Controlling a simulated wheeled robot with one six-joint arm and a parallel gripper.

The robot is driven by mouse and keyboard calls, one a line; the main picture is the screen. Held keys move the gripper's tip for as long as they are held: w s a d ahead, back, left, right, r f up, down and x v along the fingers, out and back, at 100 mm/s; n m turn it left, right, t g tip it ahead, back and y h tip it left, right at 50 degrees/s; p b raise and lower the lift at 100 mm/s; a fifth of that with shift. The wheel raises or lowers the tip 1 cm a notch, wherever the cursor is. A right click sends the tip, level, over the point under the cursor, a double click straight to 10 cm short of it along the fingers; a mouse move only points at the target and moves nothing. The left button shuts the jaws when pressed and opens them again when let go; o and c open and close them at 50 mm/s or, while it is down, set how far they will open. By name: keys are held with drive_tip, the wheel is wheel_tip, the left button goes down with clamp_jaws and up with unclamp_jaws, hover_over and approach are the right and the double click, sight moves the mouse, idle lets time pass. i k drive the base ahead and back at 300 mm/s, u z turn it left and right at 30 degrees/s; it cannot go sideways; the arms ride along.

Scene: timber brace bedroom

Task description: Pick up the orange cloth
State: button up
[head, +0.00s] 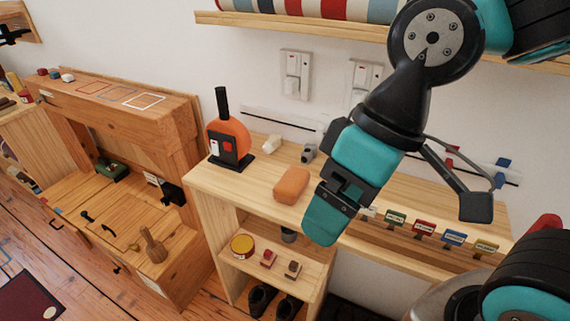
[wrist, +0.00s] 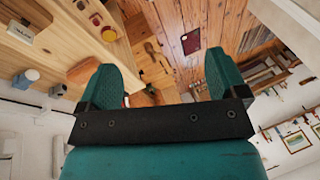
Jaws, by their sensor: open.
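The orange cloth (head: 291,185) is a small, rounded folded bundle lying on the light wooden shelf top (head: 225,180), near its front edge. My gripper (head: 326,218) hangs just right of the cloth in the head view, apart from it as far as I can tell. One finger largely hides the other there. In the wrist view my gripper (wrist: 160,74) is open, its two teal fingers wide apart with nothing held between them. The cloth (wrist: 84,70) shows left of the left finger, which partly hides it.
An orange bottle-shaped object (head: 231,138) stands left of the cloth. A white block (head: 272,144) and a grey item (head: 308,152) lie behind it. Several coloured label cards (head: 424,230) line the shelf to the right. Below are a yellow-lidded tin (head: 242,245) and dark shoes (head: 262,299).

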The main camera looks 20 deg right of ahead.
sight(287, 190)
drive_tip(key=k, duration=0.5)
drive_tip(key=u, duration=1.3)
drive_tip(key=i, duration=1.35)
drive_tip(key=z, duration=2.2)
